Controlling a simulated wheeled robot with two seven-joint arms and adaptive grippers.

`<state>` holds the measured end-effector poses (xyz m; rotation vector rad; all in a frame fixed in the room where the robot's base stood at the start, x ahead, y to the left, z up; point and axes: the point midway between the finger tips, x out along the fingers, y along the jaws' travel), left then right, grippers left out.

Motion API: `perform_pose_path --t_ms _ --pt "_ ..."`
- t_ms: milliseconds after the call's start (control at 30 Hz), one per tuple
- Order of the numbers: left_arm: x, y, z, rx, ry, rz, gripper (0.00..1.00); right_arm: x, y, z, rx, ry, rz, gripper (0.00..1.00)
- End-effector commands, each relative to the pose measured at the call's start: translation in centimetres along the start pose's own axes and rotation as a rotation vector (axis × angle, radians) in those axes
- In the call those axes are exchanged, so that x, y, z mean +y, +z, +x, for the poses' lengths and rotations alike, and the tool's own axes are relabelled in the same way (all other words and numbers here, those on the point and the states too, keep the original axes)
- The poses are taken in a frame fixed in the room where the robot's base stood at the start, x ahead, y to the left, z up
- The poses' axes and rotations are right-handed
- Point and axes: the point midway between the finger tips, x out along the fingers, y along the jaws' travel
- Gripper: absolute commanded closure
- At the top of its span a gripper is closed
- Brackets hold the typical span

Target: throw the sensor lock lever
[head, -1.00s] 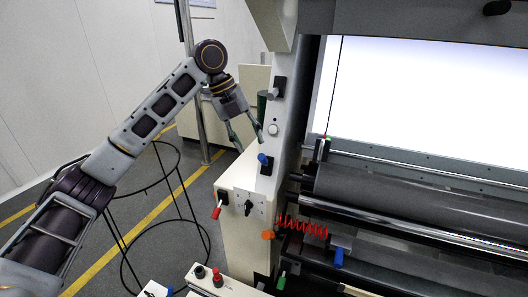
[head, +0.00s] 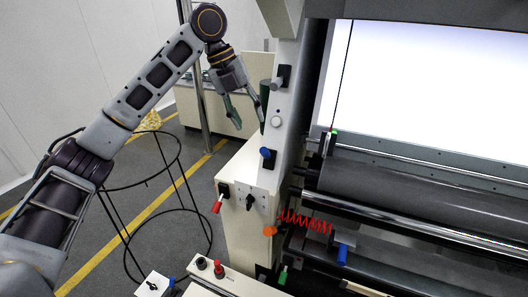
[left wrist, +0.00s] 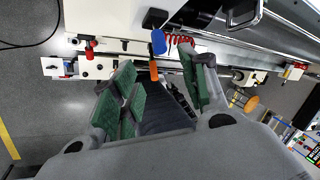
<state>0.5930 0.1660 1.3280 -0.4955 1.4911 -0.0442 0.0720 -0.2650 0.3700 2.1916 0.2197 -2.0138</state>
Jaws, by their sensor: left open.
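Several levers show on the cream machine, and I cannot read which is the sensor lock. A blue-tipped lever (head: 267,153) sits on the upright column, with a grey-handled lever (head: 277,83) above it. A red lever (head: 217,205) and a black switch (head: 250,202) are on the lower panel. An orange knob (head: 270,230) is at that panel's right edge. My left gripper (head: 250,118) is open and empty, left of the column, above and apart from the blue-tipped lever. In the left wrist view, a blue handle (left wrist: 158,42) shows beyond its green-padded fingers (left wrist: 163,85). My right gripper is out of view.
Dark rollers (head: 410,195) and a bright backlit panel (head: 430,90) fill the right side. A red coiled cable (head: 305,221) hangs near the orange knob. A black wire stand (head: 140,185) is on the floor at left. A button box (head: 215,275) is below.

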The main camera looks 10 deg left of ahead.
Motion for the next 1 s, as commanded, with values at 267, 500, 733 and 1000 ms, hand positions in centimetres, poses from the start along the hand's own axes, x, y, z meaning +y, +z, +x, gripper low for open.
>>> perform_pose_path --t_ms 267,500,733,1000 --pt "0.1 -0.1 2.8 0.003 0.003 0.000 0.56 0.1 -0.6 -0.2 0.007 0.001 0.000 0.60" --pt "0.1 -0.1 6.0 0.002 0.002 0.000 0.56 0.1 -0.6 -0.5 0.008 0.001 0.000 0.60" --pt "0.1 -0.1 9.0 0.002 0.002 0.000 0.56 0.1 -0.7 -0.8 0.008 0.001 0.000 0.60" --pt "0.1 -0.1 12.0 0.002 0.002 0.000 0.56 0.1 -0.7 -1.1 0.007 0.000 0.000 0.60"
